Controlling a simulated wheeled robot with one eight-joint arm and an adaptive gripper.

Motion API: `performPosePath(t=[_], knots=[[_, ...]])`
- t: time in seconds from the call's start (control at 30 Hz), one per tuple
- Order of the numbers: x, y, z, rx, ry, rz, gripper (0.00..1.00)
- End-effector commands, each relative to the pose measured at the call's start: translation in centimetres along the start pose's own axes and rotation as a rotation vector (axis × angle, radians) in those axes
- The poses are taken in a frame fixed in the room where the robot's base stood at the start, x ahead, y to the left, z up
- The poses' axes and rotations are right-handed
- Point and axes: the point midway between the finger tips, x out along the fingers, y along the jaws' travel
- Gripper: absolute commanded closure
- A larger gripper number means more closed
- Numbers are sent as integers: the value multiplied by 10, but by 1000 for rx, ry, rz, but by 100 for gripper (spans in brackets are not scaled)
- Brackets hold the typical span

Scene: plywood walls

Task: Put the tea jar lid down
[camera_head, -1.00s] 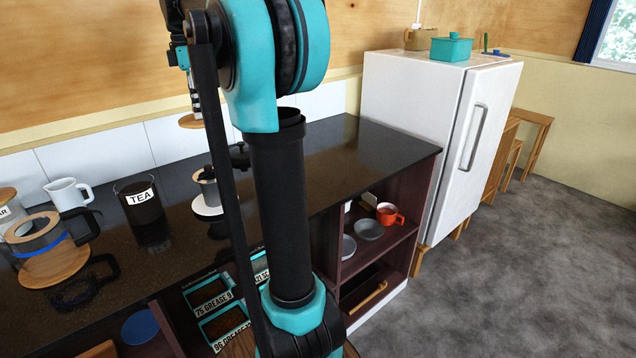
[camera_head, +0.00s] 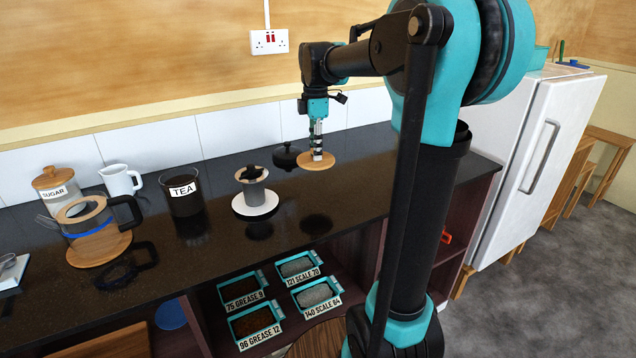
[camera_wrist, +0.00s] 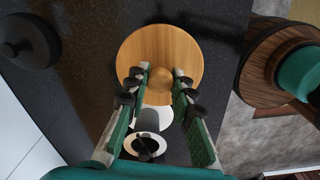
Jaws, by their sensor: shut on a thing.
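The tea jar (camera_head: 184,196) stands on the dark counter, dark inside, labelled TEA, with no lid on it. The tea jar lid is a round wooden disc (camera_head: 328,163) with a knob. My gripper (camera_head: 317,154) is shut on the lid's knob from above. In the wrist view the lid (camera_wrist: 160,42) lies flat between and beyond the fingertips (camera_wrist: 160,82). The lid seems to hang above the counter, with a dark reflection or shadow lower down. The exact gap is unclear.
The sugar jar (camera_head: 57,188), white jug (camera_head: 121,180) and glass kettle (camera_head: 85,218) stand farther left. Bare counter (camera_head: 375,160) lies right of the lid.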

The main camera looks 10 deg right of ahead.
Motion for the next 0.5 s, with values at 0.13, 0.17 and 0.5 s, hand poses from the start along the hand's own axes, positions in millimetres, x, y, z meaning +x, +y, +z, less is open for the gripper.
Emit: performPosePath(t=[0.13,0.17,0.5], knots=[[36,0,0,0,0,0,100],[42,0,0,0,0,0,100],[78,0,0,1,0,0,100]])
